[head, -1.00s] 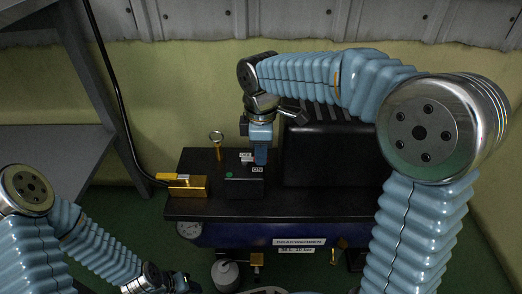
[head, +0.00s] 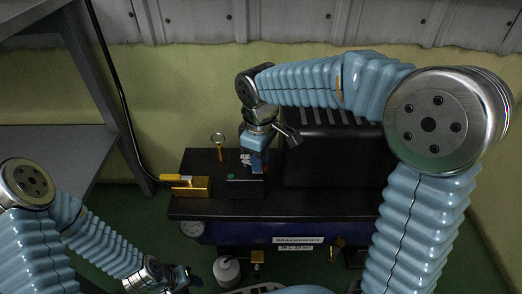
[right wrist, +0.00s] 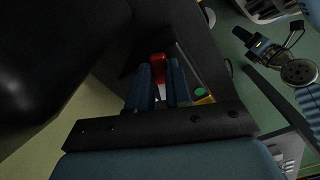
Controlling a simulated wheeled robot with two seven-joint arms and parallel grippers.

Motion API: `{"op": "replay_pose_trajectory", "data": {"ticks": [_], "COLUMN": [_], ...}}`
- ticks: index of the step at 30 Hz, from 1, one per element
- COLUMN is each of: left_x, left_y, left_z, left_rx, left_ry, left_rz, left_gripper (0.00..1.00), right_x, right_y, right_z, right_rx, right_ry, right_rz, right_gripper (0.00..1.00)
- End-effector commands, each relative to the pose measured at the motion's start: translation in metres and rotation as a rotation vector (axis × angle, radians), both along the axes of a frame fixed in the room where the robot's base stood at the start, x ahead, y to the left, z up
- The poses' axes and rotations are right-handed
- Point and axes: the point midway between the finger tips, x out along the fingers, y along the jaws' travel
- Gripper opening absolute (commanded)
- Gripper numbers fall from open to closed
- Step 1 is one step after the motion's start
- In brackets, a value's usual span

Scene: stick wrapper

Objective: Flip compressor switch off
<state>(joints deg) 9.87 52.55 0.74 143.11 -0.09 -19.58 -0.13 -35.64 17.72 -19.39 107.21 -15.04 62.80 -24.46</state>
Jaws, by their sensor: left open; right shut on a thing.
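The compressor (head: 215,207) stands against the wall, with a black top and a blue tank below. A small black switch box (head: 243,186) with a green button sits on its top. My right gripper (head: 254,166) is at this box from above and covers much of it. In the right wrist view, the red switch lever (right wrist: 158,62) shows between the tips of my right fingers (right wrist: 160,82), which are shut on it. The switch labels are mostly hidden. My left gripper (head: 187,279) is open and empty, low at the left, away from the compressor.
A brass valve with a yellow handle (head: 188,186) and a black hose is left of the switch box. A brass ring-topped pin (head: 219,146) stands behind it. A ribbed black housing (head: 335,150) fills the right. Grey shelves (head: 70,160) stand at the left.

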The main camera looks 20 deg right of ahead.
Motion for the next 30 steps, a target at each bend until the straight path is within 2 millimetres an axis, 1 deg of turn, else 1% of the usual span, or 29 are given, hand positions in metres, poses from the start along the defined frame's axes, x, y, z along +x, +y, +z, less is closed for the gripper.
{"op": "replay_pose_trajectory", "data": {"ticks": [1,12,30], "left_x": [0.0,0.001,0.002], "left_y": [0.0,0.002,0.005], "left_z": [0.006,0.024,0.044], "left_rx": [0.001,0.006,0.012], "left_ry": [-0.001,-0.005,-0.009], "left_rz": [0.0,0.004,0.007], "left_gripper": [0.43,0.43,0.43], "right_x": [-0.002,-0.01,-0.014], "right_y": [0.001,0.013,0.034], "right_z": [0.003,0.002,0.001], "right_rx": [0.0,-0.001,-0.002], "right_ry": [0.001,0.001,0.0], "right_rz": [-0.041,-0.391,-0.928], "right_gripper": [0.0,0.0,0.0]}}
